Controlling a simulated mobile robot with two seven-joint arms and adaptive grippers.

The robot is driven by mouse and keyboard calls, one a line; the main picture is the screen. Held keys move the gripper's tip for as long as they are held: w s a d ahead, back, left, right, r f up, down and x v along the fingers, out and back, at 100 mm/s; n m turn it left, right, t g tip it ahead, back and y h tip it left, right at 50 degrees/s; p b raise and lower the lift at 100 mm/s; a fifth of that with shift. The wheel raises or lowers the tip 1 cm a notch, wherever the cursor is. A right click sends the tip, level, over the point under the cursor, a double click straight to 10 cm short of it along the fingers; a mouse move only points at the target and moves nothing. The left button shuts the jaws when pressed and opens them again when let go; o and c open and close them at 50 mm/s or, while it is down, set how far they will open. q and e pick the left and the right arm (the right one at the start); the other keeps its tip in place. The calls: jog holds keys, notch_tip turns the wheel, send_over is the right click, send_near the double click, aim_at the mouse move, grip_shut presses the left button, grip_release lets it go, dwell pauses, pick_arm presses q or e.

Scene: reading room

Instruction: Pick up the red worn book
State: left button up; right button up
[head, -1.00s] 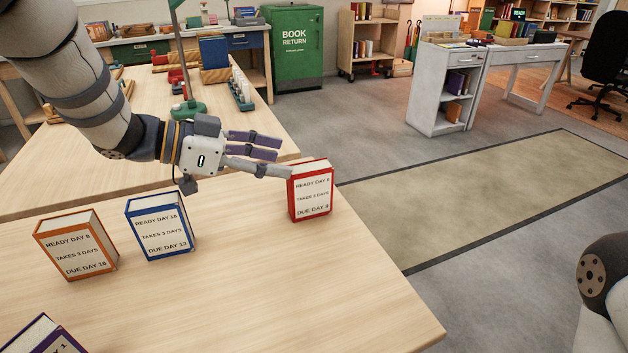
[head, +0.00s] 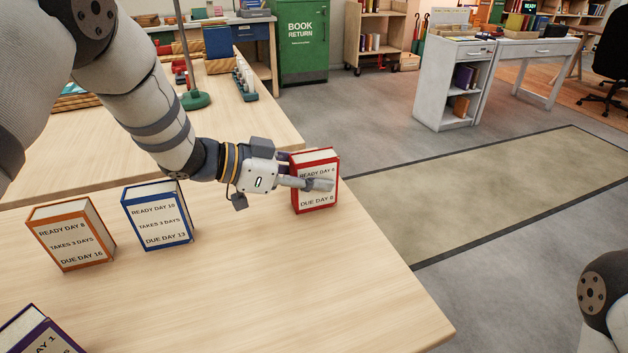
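The red worn book (head: 316,204) stands upright near the right edge of the wooden table in the head view. Its white cover label reads ready day 6 and due day 8, with the middle line hidden by a finger. My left gripper (head: 307,179) reaches it from the left. A grey finger lies across the front cover, and the purple fingers go behind the book, where their tips are hidden. Whether the fingers press on the book cannot be seen. My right gripper is out of view; only part of my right arm shows at the lower right.
A blue book (head: 157,217) and an orange book (head: 70,236) stand on the table (head: 270,285) to the left. A purple book (head: 38,332) is cut off at the lower left. A green lamp base (head: 195,99) stands farther back. The table's front middle is clear.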

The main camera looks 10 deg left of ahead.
pick_arm(q)
grip_shut()
jog(key=shift+r, duration=0.1)
